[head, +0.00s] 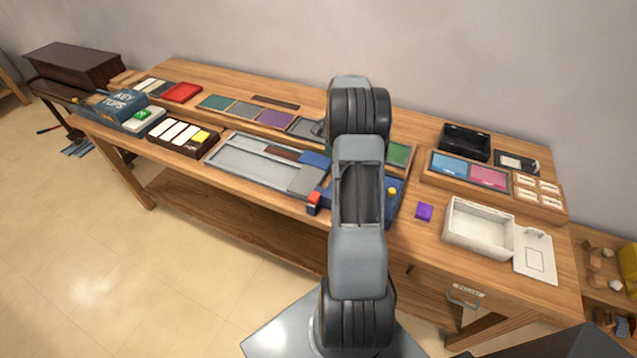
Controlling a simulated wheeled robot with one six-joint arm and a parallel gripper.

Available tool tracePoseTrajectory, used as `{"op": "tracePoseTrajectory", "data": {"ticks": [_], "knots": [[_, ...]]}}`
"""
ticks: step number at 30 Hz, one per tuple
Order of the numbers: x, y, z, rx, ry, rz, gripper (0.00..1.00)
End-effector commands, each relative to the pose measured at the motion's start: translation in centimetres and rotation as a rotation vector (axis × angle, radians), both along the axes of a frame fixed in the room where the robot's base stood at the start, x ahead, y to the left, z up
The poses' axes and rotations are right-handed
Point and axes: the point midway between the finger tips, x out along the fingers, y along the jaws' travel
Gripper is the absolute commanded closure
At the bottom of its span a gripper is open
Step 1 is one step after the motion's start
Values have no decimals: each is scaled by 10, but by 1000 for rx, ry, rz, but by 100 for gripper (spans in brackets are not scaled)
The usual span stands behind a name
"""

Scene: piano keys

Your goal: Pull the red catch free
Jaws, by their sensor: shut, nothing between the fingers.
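A small red catch (314,199) shows at the front left corner of a blue fixture (325,187) on the workbench. My arm stands in front of the fixture and hides its middle. A yellow knob (392,191) shows on the fixture's right part, to the right of my arm. The red catch lies just left of my arm in the picture. My gripper is hidden behind my arm, so its place relative to the catch cannot be told.
A long grey tray (235,160) adjoins the fixture on the left. A purple block (424,211) and a white bin (470,240) stand to the right. A dark box with white and yellow keys (155,145) is further left. The bench's front edge runs close below the catch.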

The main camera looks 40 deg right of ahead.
Motion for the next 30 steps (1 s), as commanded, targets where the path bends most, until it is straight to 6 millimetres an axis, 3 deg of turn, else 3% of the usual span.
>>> {"op": "tracePoseTrajectory", "data": {"ticks": [14, 21, 30], "knots": [[-15, 31, -79, 2, 1, 4, 100], [-28, 56, -76, 0, 0, 6, 100], [-33, 65, -78, -1, -2, 6, 100]]}}
